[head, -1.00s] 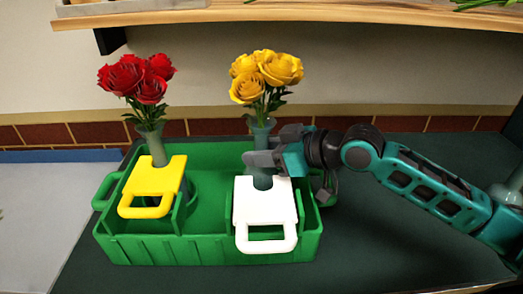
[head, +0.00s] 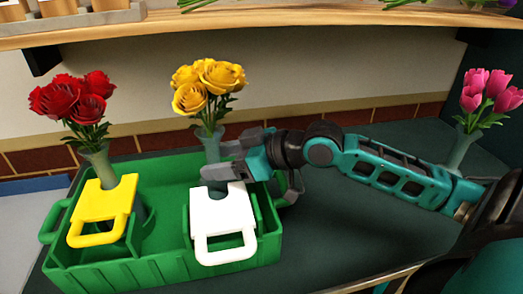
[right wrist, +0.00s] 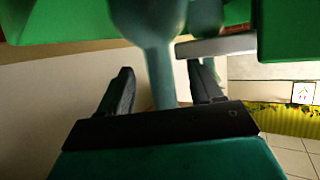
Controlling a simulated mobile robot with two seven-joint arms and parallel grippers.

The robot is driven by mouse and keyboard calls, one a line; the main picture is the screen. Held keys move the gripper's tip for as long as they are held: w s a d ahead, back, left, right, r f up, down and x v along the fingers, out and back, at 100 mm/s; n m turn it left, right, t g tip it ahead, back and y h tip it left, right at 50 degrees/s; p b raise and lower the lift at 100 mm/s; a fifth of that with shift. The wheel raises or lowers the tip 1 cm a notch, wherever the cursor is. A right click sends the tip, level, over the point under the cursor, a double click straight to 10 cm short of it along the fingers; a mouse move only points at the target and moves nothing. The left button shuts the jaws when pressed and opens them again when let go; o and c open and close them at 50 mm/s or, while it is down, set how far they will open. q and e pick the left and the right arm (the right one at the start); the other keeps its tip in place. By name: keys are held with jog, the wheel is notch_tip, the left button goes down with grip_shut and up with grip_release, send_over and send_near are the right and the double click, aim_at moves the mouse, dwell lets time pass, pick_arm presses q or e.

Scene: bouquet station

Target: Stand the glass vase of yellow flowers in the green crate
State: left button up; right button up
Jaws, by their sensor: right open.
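The glass vase (head: 210,145) of yellow flowers (head: 207,85) stands upright at the right part of the green crate (head: 165,272). Its lower part is hidden behind the white handled tag (head: 222,215), so I cannot see its base. My right gripper (head: 228,163) is at the vase's neck, reaching in from the right. In the right wrist view its fingers are apart, one on each side of the glass vase (right wrist: 160,75), with gaps showing. My left gripper is not in view.
A vase of red roses (head: 98,160) stands in the crate's left part behind a yellow handled tag (head: 102,210). A vase of pink flowers (head: 462,150) stands at the right, behind my right arm. A wooden shelf (head: 280,16) runs above.

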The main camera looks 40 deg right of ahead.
jog(key=v, duration=0.3)
jog(key=shift+s+d, duration=0.15)
jog(key=shift+s, duration=0.05)
pick_arm(q)
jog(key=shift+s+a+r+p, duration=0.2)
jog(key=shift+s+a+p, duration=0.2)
jog(key=shift+p, duration=0.65)
pick_arm(e)
jog(key=v, duration=0.7)
jog(key=shift+r, duration=0.15)
jog(key=shift+s, duration=0.15)
